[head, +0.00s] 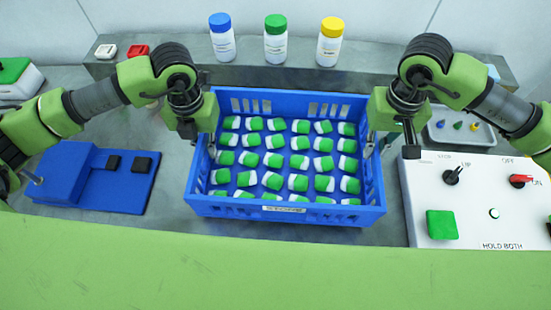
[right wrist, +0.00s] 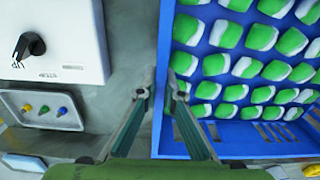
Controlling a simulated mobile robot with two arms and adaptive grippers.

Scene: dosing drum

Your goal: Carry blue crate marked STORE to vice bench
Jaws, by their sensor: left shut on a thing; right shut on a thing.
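The blue crate (head: 333,211) with a STORE label on its front wall sits in the middle of the head view. It holds rows of green-and-white pieces. My left gripper (head: 211,150) is shut on the crate's left side wall, its fingertips partly hidden by the wrist. My right gripper (head: 369,151) is shut on the right side wall. In the right wrist view, the right fingers (right wrist: 159,88) straddle the crate's rim. The crate looks level; I cannot tell whether it touches the surface beneath. I cannot identify a vice bench in these views.
Bottles with blue (head: 222,42), green (head: 276,42) and yellow (head: 330,44) caps stand on a ledge behind. A blue fixture with black pads (head: 95,180) lies left. A white control panel (head: 475,200) and a grey tray of small coloured pieces (head: 462,135) are right.

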